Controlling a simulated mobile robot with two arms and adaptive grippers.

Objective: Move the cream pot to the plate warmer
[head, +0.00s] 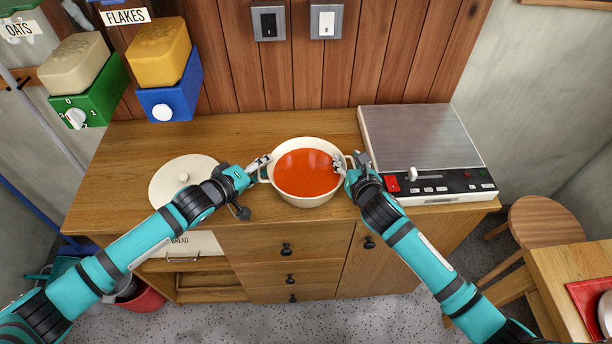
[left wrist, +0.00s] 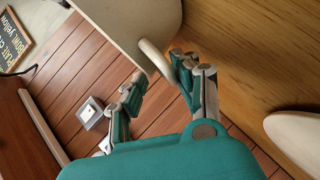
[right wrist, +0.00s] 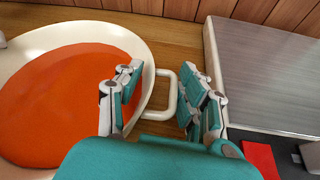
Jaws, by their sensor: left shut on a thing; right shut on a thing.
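The cream pot (head: 299,199) holds orange-red soup and is upright at the middle of the wooden counter; I cannot tell whether its base touches the wood. My left gripper (head: 262,166) is shut on its left handle (left wrist: 154,58). My right gripper (head: 348,164) is shut on its right handle (right wrist: 171,97), with one finger inside the loop. The plate warmer (head: 415,136) is at the counter's right end, a flat box with a brushed metal top and a black front panel. Its metal top also shows in the right wrist view (right wrist: 268,75), just right of my right gripper.
A cream lid (head: 178,184) lies on the counter to the left, beside my left arm. Dispensers (head: 172,92) hang on the wall at upper left. The warmer's top is bare. A round stool (head: 545,220) and a table (head: 575,275) stand at right.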

